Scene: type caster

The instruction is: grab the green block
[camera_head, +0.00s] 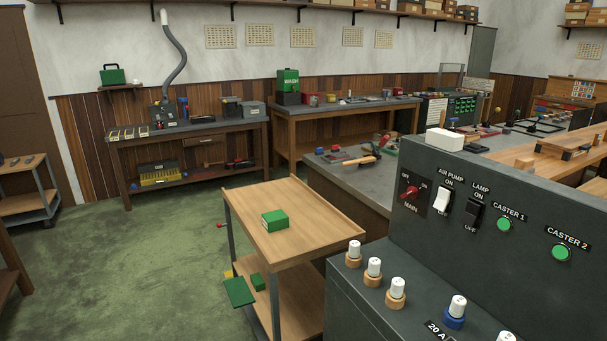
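A green block (275,220), box-shaped with a paler front side, sits on the wooden top of a small cart (310,215) near the middle of the view. It lies toward the left part of the cart top with nothing touching it. A smaller green piece (258,282) and a flat green piece (239,292) show lower down at the cart's left side; I cannot tell exactly what they rest on. Neither of my grippers is in view.
A dark control panel (480,200) with switches, green buttons and white-topped knobs fills the right foreground, close to the cart. A grey-topped bench (400,185) stands behind the cart. The green floor (130,260) left of the cart is clear.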

